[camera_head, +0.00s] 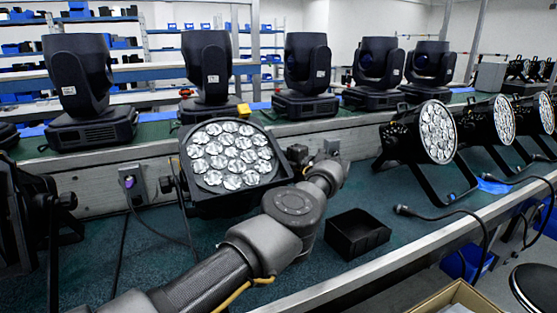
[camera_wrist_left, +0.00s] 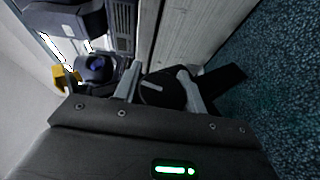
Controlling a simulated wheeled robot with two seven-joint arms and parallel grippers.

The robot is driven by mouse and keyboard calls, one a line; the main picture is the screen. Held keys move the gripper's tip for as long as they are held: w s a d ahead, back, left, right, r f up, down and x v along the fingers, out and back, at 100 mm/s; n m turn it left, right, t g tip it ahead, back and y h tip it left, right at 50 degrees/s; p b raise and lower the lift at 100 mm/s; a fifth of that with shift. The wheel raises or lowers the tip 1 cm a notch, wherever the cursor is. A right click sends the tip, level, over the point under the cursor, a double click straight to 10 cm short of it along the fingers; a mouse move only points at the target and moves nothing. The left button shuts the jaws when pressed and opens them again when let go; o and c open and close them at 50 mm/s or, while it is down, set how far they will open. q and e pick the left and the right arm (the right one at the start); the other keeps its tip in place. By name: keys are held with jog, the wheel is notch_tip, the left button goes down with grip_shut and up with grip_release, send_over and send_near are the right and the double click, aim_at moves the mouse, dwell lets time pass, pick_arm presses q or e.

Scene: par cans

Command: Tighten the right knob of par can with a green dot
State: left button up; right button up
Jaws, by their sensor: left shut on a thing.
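The near par can (camera_head: 230,160), a black square-edged lamp with many round lenses, stands on the bench, tilted up. I can make out no green dot on it. A dark round knob (camera_wrist_left: 162,90) with a pale line across its face shows in the left wrist view. The two grey fingers of my left gripper (camera_wrist_left: 160,86) are on either side of it, shut on it. In the head view my left arm crosses in front of the par can, and my left gripper (camera_head: 308,160) is at its right side; the fingers are mostly hidden there. My right gripper is not in view.
More par cans (camera_head: 418,135) stand farther right. Several moving-head lights (camera_head: 205,75) line the raised back shelf. Cables (camera_head: 440,215) lie along the front edge.

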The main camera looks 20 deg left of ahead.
pick_arm(q)
jog(key=shift+h, duration=0.3)
jog(key=shift+g+h+p, duration=0.3)
jog(key=shift+p, duration=0.05)
jog(key=h+p, duration=0.1)
jog(key=m+g+h+p, duration=0.1)
jog(key=h+p, duration=0.1)
jog(key=shift+d+f, duration=0.1)
jog(key=shift+f, duration=0.25)
jog(key=shift+d+f+m+g+h, duration=0.1)
jog(key=shift+f+m+g+h, duration=0.1)
jog(key=shift+m+g+h, duration=0.15)
jog(key=shift+s+g+h+b, duration=0.1)
jog(key=shift+g+h+b, duration=0.25)
jog(key=shift+h, duration=0.2)
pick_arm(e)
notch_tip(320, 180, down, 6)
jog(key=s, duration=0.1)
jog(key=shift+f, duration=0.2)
pick_arm(q)
jog(key=o, duration=1)
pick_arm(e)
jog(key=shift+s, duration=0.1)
